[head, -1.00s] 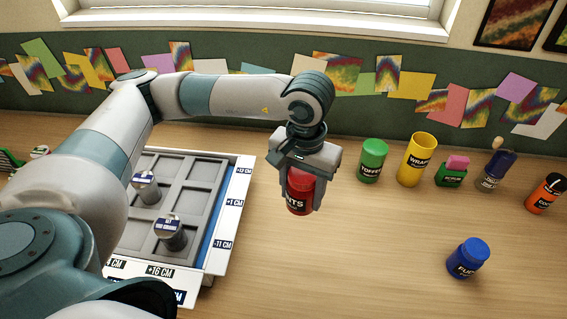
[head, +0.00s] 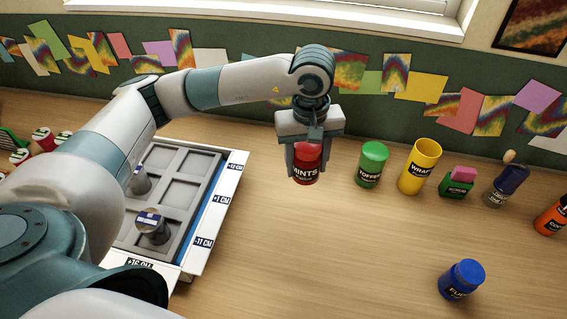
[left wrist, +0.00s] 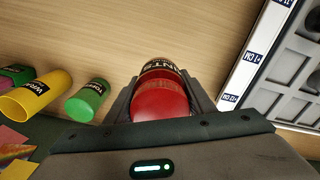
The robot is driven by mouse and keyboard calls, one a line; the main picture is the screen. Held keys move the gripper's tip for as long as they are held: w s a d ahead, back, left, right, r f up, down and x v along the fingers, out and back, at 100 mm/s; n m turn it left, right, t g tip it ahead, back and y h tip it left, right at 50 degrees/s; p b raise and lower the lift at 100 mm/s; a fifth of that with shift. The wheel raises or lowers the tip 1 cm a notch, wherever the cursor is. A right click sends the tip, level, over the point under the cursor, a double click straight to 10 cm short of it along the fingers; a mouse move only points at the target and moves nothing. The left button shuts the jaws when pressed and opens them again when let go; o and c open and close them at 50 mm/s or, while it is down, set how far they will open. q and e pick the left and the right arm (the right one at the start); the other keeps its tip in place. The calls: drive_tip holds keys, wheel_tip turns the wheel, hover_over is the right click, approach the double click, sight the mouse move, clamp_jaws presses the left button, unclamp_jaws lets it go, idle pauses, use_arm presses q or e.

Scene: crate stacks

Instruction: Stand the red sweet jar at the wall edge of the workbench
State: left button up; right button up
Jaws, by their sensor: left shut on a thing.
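The red sweet jar (head: 305,165), labelled MINTS, is between the fingers of my left gripper (head: 307,158), which is shut on it. It is upright, left of the green TOFFEE jar and apart from it. In the left wrist view the red jar (left wrist: 160,98) fills the space between the fingers. I cannot tell for sure whether its base touches the workbench (head: 340,255). The wall edge of the bench runs along the green board behind it. My right gripper is not in view.
A green jar (head: 372,164), a yellow jar (head: 419,166), a green box with a pink top (head: 457,183) and a dark blue bottle (head: 506,186) stand to the right. A blue jar (head: 461,279) stands nearer. A grey compartment tray (head: 230,190) lies left.

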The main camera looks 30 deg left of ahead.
use_arm(q)
drive_tip(key=w+f+n, duration=0.2)
drive_tip(key=w+n, duration=0.2)
drive_tip(key=n, duration=0.5)
drive_tip(key=w+a+f+n, duration=0.1)
drive_tip(key=w+f+n, duration=0.2)
drive_tip(key=n, duration=0.6)
drive_tip(key=shift+w, duration=0.95)
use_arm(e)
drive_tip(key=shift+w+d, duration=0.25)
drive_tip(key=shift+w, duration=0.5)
use_arm(q)
drive_tip(key=shift+a, duration=0.15)
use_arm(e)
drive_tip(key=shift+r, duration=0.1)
